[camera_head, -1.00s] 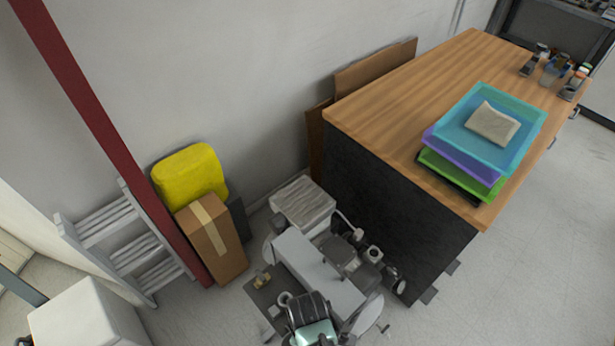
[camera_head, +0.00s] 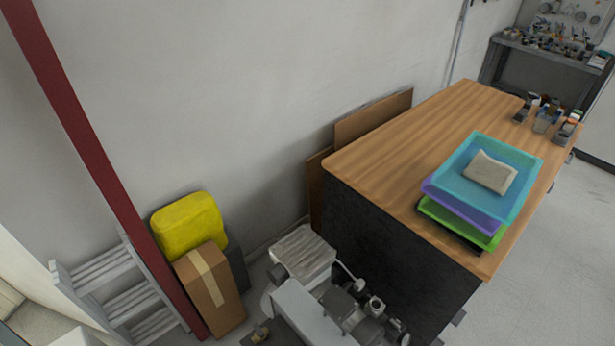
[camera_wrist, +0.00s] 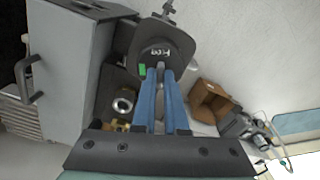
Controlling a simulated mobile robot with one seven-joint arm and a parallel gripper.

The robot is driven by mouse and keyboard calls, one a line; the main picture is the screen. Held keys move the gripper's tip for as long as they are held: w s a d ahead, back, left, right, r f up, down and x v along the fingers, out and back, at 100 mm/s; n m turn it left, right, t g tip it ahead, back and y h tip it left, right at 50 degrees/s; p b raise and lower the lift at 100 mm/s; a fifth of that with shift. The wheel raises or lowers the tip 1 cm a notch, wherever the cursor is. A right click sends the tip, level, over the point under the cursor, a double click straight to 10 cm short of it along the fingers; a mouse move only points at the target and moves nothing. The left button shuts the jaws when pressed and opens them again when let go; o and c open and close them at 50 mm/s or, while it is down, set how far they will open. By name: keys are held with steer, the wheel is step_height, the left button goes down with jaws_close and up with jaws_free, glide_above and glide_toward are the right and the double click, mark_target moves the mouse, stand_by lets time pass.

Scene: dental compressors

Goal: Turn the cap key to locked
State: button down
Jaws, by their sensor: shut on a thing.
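In the wrist view my gripper (camera_wrist: 160,74) has two long blue fingers, close together, shut on a narrow grey piece, seemingly the cap key (camera_wrist: 160,82). The fingertips lie over the lower part of a dark rounded plate (camera_wrist: 158,54) with pale lettering and a green mark (camera_wrist: 142,70) just left of the fingers. The fingers hide most of the held piece, so I cannot tell which way it is turned. In the head view a grey compressor unit (camera_head: 312,312) stands on the floor at the bottom edge; my gripper does not show there.
A large grey box with a handle (camera_wrist: 68,70) stands close on the left in the wrist view. A cardboard box (camera_wrist: 210,100) is on the right. In the head view a wooden-topped cabinet (camera_head: 400,150) stands beside the unit, with a cardboard box (camera_head: 208,290) to the left.

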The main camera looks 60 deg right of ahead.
steer(key=m+p, duration=0.1)
steer(key=m, duration=0.3)
steer(key=m+p, duration=0.1)
steer(key=m, duration=0.3)
steer(key=shift+m+p, duration=0.3)
steer(key=shift+p, duration=0.1)
steer(key=m+p, duration=0.1)
steer(key=m, duration=0.6)
steer(key=shift+m+p, duration=0.35)
steer(key=shift+m, duration=0.35)
stand_by(0.8)
steer(key=c, duration=0.9)
jaws_free()
steer(key=shift+c, duration=0.2)
